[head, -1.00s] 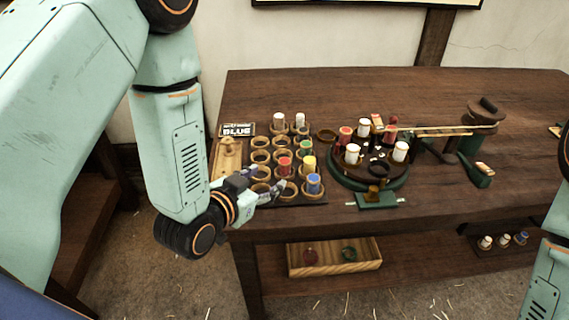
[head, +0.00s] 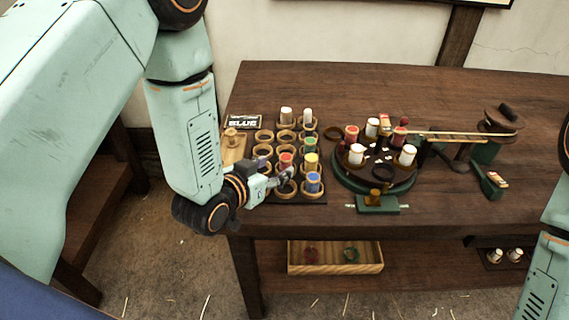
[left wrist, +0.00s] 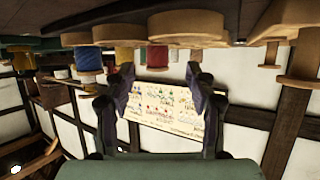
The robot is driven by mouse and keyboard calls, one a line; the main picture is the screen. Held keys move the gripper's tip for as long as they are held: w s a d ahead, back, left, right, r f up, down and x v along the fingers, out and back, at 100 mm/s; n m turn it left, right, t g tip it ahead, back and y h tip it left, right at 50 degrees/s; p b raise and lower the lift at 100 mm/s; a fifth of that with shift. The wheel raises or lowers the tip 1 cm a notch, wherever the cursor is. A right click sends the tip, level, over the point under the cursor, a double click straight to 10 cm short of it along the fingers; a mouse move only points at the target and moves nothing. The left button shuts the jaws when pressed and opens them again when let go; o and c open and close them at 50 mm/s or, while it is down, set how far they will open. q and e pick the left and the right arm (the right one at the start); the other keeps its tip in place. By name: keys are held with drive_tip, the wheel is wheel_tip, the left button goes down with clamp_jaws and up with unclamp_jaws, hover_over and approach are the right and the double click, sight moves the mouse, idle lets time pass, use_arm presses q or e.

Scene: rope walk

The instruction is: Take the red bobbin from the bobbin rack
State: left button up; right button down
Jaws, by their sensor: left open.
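The red bobbin (head: 286,160) stands upright in a ring of the bobbin rack (head: 315,201), between a green bobbin (head: 309,145) and a yellow bobbin (head: 311,161) on its right and empty rings on its left. My left gripper (head: 285,178) reaches in from the left, low over the rack's front, just in front of the red bobbin. In the left wrist view, which is upside down, the open, empty jaws (left wrist: 158,82) point toward the red bobbin (left wrist: 157,55), apart from it. A blue bobbin (left wrist: 88,60) is beside it. My right gripper is out of view.
A blue bobbin (head: 313,182) stands at the rack's front right corner, close to my fingers. White bobbins (head: 286,116) stand at the back. A green turntable (head: 372,184) with several bobbins is right of the rack. A wooden tray (head: 335,268) sits on the shelf below.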

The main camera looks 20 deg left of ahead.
sight(283, 161)
use_arm(q)
drive_tip(key=w, duration=0.1)
drive_tip(key=w+d, duration=0.1)
drive_tip(key=w, duration=0.1)
drive_tip(key=shift+w+d+f, duration=0.2)
drive_tip(key=shift+d+f, duration=0.1)
drive_tip(key=shift+w+a+f, duration=0.25)
drive_tip(key=shift+w+a, duration=0.05)
drive_tip(key=shift+w, duration=0.15)
drive_tip(key=shift+s+d+r, duration=0.1)
drive_tip(key=shift+d, duration=0.25)
drive_tip(key=shift+c, duration=1.4)
drive_tip(key=shift+a, duration=0.25)
drive_tip(key=c, duration=0.5)
drive_tip(key=shift+d, duration=0.15)
drive_tip(key=c, duration=0.3)
